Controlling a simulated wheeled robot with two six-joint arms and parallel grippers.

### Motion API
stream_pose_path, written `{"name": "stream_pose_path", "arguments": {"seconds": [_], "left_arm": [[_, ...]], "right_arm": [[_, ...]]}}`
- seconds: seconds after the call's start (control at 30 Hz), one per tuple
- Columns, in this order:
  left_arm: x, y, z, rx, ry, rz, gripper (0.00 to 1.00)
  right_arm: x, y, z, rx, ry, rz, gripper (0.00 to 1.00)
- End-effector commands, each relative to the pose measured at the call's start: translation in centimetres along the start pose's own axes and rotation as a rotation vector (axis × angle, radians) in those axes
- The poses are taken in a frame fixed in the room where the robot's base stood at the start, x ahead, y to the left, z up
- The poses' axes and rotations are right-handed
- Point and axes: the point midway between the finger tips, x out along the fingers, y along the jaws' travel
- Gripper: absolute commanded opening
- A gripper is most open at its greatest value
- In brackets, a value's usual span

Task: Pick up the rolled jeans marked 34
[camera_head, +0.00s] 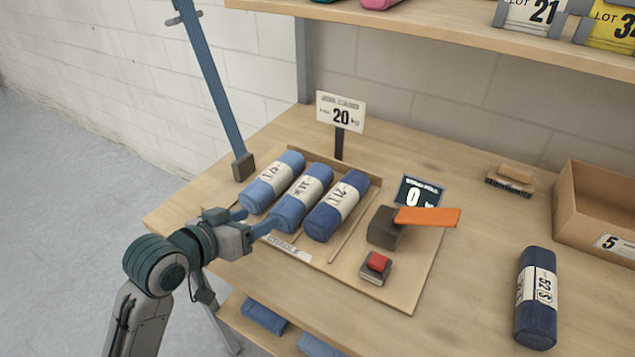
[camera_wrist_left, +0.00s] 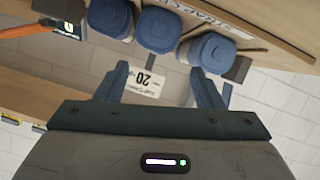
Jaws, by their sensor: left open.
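Three rolled jeans lie side by side in a wooden cradle (camera_head: 290,253): a lighter blue left roll (camera_head: 263,193), a middle roll (camera_head: 292,212) and a darker right roll (camera_head: 324,222). Each has a white paper band; the numbers are too small and slanted to read surely, so I cannot tell which is 34. My left gripper (camera_head: 252,224) is open and empty at the near ends of the left and middle rolls. In the left wrist view its fingers (camera_wrist_left: 160,86) stand apart, with the middle roll's end (camera_wrist_left: 160,30) above the gap.
A sign marked 20 (camera_head: 340,114) stands behind the cradle. A dark block with an orange lever (camera_head: 428,217) and a red button (camera_head: 377,262) sit right of it. Another dark banded roll (camera_head: 537,305) lies at right, near a cardboard box (camera_head: 600,202). A shelf (camera_head: 450,30) overhangs the back.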

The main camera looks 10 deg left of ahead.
Motion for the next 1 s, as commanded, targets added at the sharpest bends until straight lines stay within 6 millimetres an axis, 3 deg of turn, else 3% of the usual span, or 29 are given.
{"name": "stream_pose_path", "arguments": {"seconds": [0.23,0.53,0.73,1.0], "left_arm": [[1.8,0.1,-0.4,-0.008,0.009,0.006,0.62],[5.2,0.1,-0.3,-0.003,0.007,0.005,0.62],[6.4,0.3,-0.3,-0.004,0.007,0.007,0.62],[10.2,0.4,0.0,-0.004,0.006,0.006,0.62]], "right_arm": [[-0.2,0.0,0.8,-0.001,-0.012,0.000,0.36],[-0.6,-1.9,3.0,0.007,-0.041,-0.020,0.36],[-0.8,-1.3,2.0,0.005,-0.027,-0.014,0.36],[-1.6,-0.6,0.7,0.003,-0.006,-0.007,0.36]]}}
